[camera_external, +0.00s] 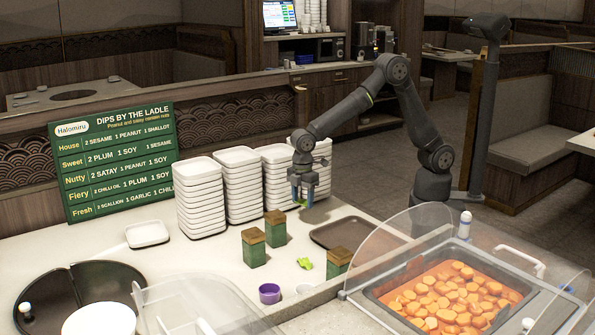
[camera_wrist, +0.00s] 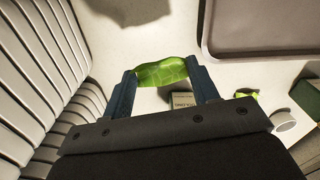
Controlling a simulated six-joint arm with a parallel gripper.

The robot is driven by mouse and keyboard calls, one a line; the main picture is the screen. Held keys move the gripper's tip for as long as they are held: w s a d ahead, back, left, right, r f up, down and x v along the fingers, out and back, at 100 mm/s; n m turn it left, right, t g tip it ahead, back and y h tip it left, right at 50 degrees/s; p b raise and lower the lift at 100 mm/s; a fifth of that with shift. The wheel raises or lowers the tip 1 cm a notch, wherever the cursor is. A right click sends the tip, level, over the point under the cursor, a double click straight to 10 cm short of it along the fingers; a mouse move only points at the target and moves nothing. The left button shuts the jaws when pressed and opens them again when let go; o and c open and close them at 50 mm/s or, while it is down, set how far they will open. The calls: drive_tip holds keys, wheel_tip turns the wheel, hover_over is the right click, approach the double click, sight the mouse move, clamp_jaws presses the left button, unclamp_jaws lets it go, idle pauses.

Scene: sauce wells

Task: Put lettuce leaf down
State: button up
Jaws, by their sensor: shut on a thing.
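My gripper (camera_external: 303,192) hangs above the counter, just right of the white dish stacks. In the wrist view my gripper (camera_wrist: 161,78) is shut on a green lettuce leaf (camera_wrist: 161,73), which lies between its two blue-grey fingertips. The held leaf also shows as a small green patch below the fingers in the external view (camera_external: 301,201).
Stacks of white dishes (camera_external: 238,185) stand left of my gripper. A brown tray (camera_external: 342,234) lies to the right. Green boxes with brown tops (camera_external: 254,248) stand in front, near a purple cup (camera_external: 269,293). A clear guard covers the orange food pan (camera_external: 455,295). A single white dish (camera_external: 147,233) lies far left.

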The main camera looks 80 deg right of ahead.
drive_tip(key=s+a+r, duration=0.1)
drive_tip(key=s+r, duration=0.2)
drive_tip(key=s, duration=0.2)
drive_tip(key=m, duration=0.2)
hover_over(350, 247)
wheel_tip(350, 247, down, 6)
drive_tip(key=shift+d+f, duration=0.15)
drive_tip(key=shift+s+a+f, duration=0.1)
drive_tip(key=shift+a+f, duration=0.2)
drive_tip(key=shift+f, duration=1.85)
drive_tip(key=shift+f, duration=0.2)
drive_tip(key=o, duration=0.9)
drive_tip(key=shift+o, duration=0.2)
